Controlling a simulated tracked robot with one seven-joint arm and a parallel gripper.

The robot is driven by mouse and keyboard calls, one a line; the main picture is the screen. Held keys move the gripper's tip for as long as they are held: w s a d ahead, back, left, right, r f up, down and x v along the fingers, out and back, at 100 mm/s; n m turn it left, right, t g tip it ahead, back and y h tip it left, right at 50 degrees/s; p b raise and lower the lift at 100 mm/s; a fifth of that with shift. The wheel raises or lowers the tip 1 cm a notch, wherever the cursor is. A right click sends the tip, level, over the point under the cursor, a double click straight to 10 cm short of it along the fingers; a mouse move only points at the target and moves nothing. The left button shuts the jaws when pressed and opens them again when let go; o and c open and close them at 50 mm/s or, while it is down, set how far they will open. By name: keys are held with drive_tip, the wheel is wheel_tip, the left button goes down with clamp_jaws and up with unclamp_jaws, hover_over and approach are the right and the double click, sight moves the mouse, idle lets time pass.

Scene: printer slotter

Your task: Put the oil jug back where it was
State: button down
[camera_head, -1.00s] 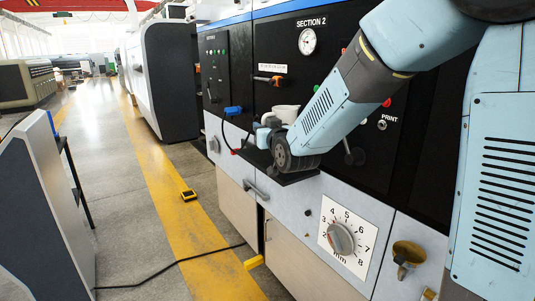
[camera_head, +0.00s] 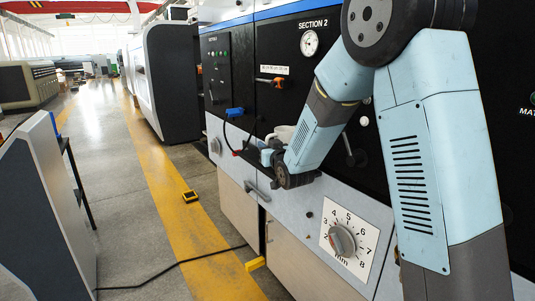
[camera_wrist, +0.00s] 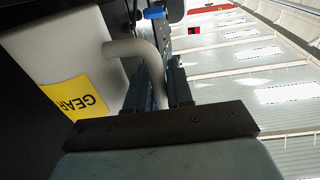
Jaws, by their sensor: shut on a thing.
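The oil jug (camera_wrist: 62,60) is off-white with a yellow label reading "GEAR" and fills the left of the wrist view. Its curved handle (camera_wrist: 138,50) runs between the two fingers of my gripper (camera_wrist: 166,85), which is shut on it. In the head view a pale part of the jug (camera_head: 283,131) shows above my wrist, in front of the black machine panel. My gripper (camera_head: 268,155) is mostly hidden by my wrist there. Whether the jug's base touches the ledge is hidden.
A narrow dark ledge (camera_head: 252,167) runs along the panel near my gripper. A blue-handled tool (camera_head: 234,112) and an orange-handled tool (camera_head: 276,83) are on the panel. A numbered dial (camera_head: 341,239) is below. The yellow-striped aisle (camera_head: 175,190) is open to the left.

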drive_tip(key=shift+f, duration=1)
drive_tip(key=shift+f, duration=0.15)
drive_tip(key=c, duration=1)
unclamp_jaws()
drive_tip(key=shift+s, duration=0.1)
